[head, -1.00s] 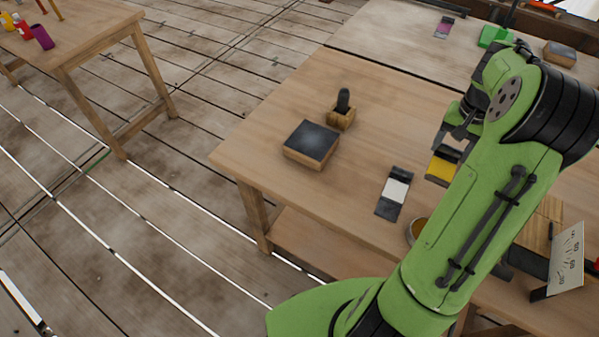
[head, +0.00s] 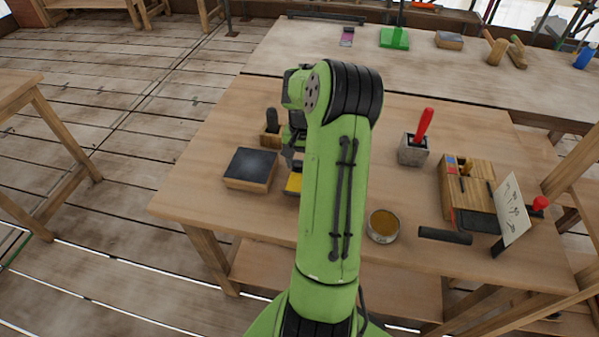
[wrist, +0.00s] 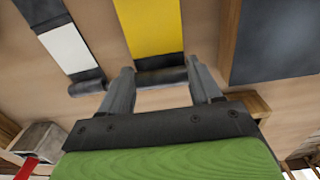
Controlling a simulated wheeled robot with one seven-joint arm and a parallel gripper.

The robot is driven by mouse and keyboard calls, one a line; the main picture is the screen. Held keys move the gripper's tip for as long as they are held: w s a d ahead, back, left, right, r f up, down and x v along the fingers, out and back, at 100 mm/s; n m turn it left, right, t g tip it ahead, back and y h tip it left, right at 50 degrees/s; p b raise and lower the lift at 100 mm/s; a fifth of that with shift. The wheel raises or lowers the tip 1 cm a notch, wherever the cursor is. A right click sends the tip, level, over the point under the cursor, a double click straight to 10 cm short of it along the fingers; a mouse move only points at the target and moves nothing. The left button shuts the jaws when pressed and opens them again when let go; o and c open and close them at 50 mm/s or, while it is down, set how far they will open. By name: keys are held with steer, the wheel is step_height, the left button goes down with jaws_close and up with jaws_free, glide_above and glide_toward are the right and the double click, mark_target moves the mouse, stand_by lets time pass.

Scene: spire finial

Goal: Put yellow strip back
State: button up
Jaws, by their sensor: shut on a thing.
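The yellow strip (head: 293,184) has dark ends and shows only partly in the head view, beside my arm. In the wrist view the yellow strip (wrist: 152,28) extends away from my gripper (wrist: 163,76), which is shut on its dark near end. In the head view my gripper (head: 291,158) is mostly hidden by my own arm. A white strip with dark ends (wrist: 68,48) lies left of the yellow one in the wrist view; my arm hides it in the head view. I cannot tell whether the yellow strip touches the table.
A dark-topped block (head: 250,169) stands close left of the yellow strip. Behind it is a small wooden holder (head: 268,138). To the right are a round tin (head: 383,227), a grey block with a red handle (head: 413,151), a wooden organiser (head: 480,184) and a standing card (head: 511,210).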

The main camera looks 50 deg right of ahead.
step_height(320, 180, down, 3)
steer(key=shift+r+b, duration=0.1)
steer(key=shift+b, duration=0.2)
steer(key=o, duration=1.3)
steer(key=shift+o, duration=0.2)
